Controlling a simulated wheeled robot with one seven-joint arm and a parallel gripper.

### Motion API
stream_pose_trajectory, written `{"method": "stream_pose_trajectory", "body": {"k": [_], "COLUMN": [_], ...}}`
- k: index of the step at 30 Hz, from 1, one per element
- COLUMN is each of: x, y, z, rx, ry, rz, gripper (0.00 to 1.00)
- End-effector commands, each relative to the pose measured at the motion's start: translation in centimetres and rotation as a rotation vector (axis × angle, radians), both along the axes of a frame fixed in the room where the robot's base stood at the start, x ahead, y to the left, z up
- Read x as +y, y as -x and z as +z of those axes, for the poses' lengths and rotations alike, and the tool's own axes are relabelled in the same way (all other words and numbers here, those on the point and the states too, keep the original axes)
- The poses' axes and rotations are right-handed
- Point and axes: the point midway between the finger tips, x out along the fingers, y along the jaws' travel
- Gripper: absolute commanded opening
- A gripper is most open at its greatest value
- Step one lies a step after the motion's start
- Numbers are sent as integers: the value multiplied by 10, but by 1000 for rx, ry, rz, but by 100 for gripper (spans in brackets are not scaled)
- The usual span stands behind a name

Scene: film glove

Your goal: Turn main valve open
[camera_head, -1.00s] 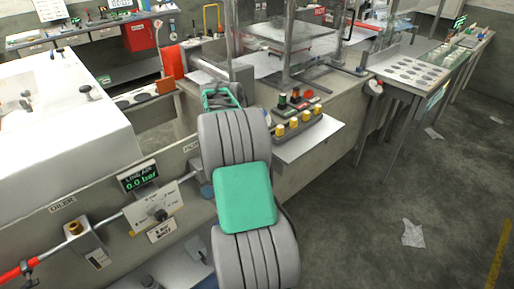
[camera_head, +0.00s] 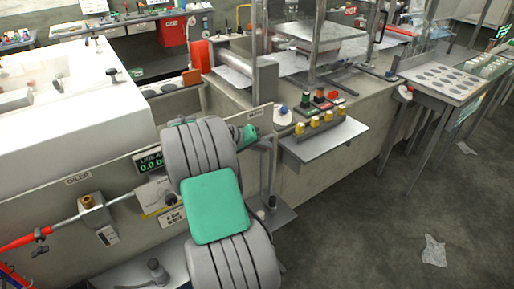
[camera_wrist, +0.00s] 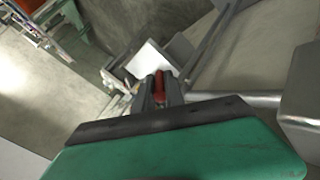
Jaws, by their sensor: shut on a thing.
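My gripper (camera_wrist: 159,76) shows in the wrist view, its two dark fingers shut on a narrow red piece (camera_wrist: 159,88), which looks like a handle. Its green palm fills the bottom of that view. I cannot tell from the visible part whether the red piece is the main valve's handle or how far it is turned. In the head view my arm crosses the middle, and its green far end reaches toward the bench front; the fingers are hidden there. The line air display (camera_head: 149,163) is partly covered by my arm, reading about 0.0 bar.
A grey pipe (camera_wrist: 237,98) runs beside my fingers in the wrist view. In the head view, a shelf with yellow buttons (camera_head: 320,125) juts out to the right of my arm. A red-ended pipe (camera_head: 30,238) is at lower left.

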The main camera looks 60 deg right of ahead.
Motion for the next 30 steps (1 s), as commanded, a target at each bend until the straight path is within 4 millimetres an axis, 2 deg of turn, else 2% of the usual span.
{"method": "stream_pose_trajectory", "body": {"k": [11, 12, 19, 26, 30], "x": [-1, -1, 0, 0, 8], "y": [1, 1, 0, 0, -4], "z": [1, 1, 0, 0, 7], "rx": [0, 0, 1, 1, 0], "ry": [8, 8, 6, 5, 6], "rz": [-2, -2, -1, 0, 1], "gripper": [0, 16, 35, 36, 36]}}
